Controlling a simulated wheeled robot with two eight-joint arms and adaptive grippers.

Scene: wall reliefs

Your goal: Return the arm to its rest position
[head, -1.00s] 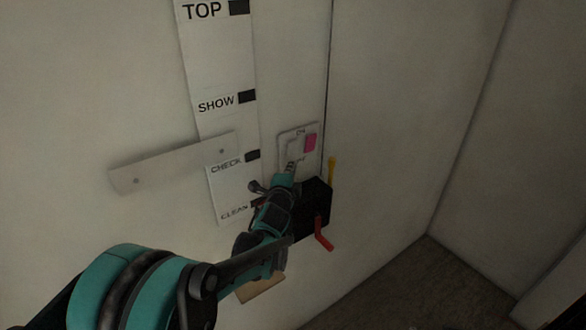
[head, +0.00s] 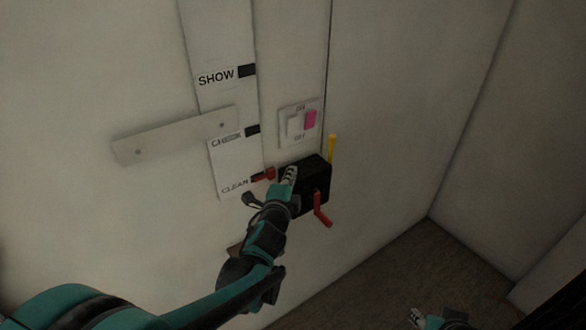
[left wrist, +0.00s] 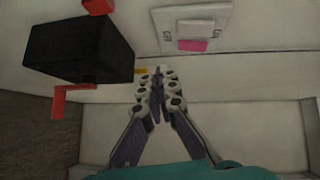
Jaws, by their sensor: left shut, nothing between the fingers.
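My left gripper (head: 289,172) is shut and empty in front of the black box (head: 308,176) on the wall, overlapping its left part in the head view. It also shows shut in the left wrist view (left wrist: 157,76), with the fingertips together. A switch plate (head: 299,122) with a white rocker and a pink one sits just above the box. The plate also shows at the top of the left wrist view (left wrist: 194,27). My right gripper (head: 417,316) is partly visible at the bottom edge of the head view; its jaws are too small to read.
A red crank handle (head: 321,212) juts from the black box, and a yellow lever (head: 331,148) stands behind it. A red pointer (head: 264,175) sits by the CLEAN mark on the label strip (head: 228,77). A grey plate (head: 170,136) is left. The floor (head: 385,277) is clear.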

